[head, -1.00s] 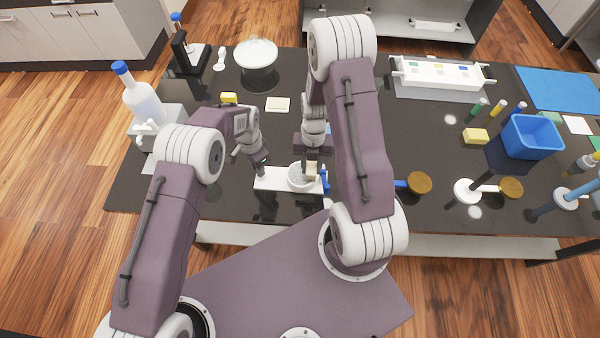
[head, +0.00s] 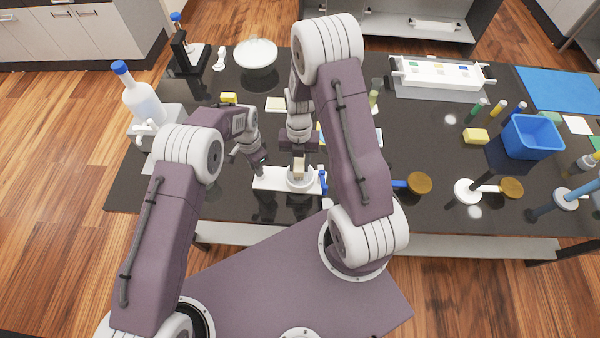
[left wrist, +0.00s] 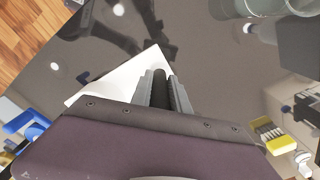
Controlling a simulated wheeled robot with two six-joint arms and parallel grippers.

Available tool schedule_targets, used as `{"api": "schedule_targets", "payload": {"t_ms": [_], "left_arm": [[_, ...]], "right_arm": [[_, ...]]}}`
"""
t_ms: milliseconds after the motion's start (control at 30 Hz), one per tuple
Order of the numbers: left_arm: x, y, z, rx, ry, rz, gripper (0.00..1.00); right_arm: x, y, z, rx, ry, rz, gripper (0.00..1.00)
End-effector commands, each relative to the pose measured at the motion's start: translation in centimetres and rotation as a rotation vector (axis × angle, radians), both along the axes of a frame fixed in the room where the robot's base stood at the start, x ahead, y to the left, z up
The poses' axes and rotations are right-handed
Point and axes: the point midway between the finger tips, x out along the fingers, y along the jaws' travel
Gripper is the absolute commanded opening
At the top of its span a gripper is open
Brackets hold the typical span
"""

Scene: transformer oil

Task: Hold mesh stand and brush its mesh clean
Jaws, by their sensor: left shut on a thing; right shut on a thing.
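The mesh stand (head: 268,181) is a white flat plate with a round white cup-like part (head: 300,184) at its right end. It lies on the dark table near the front edge. My left gripper (head: 264,172) is shut at the plate's left part; its closed fingers hide the grip. In the left wrist view the white plate (left wrist: 112,80) shows under the fingers (left wrist: 160,90). My right gripper (head: 299,156) is shut on a small pale tan brush (head: 299,168), held upright over the round part. The mesh surface is mostly hidden, and I cannot tell whether the bristles touch it.
A blue piece (head: 323,181) stands at the stand's right end. A blue bin (head: 532,138), yellow block (head: 475,136) and white rack (head: 442,74) lie right.

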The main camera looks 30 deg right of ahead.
Motion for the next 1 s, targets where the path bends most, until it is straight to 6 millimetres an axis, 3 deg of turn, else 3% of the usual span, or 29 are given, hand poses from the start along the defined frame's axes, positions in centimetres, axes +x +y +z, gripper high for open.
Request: {"api": "schedule_targets", "payload": {"t_ms": [400,867,900,967,1000], "left_arm": [[-0.1,-0.1,-0.1,-0.001,0.001,0.001,0.0],[-0.1,-0.1,-0.1,-0.002,0.001,0.001,0.0],[-0.1,-0.1,-0.1,-0.001,0.001,0.001,0.27],[-0.1,-0.1,0.0,-0.001,0.001,0.001,0.43],[-0.1,-0.1,0.0,-0.001,0.001,0.001,0.47]], "right_arm": [[0.0,0.0,4.6,-0.001,-0.002,0.001,0.0],[0.0,0.0,4.8,0.0,0.0,0.0,0.0],[0.0,0.0,4.8,0.0,0.0,0.0,0.0],[0.0,0.0,4.8,0.0,0.0,0.0,0.0],[0.0,0.0,4.8,0.0,0.0,0.0,0.0]]}}
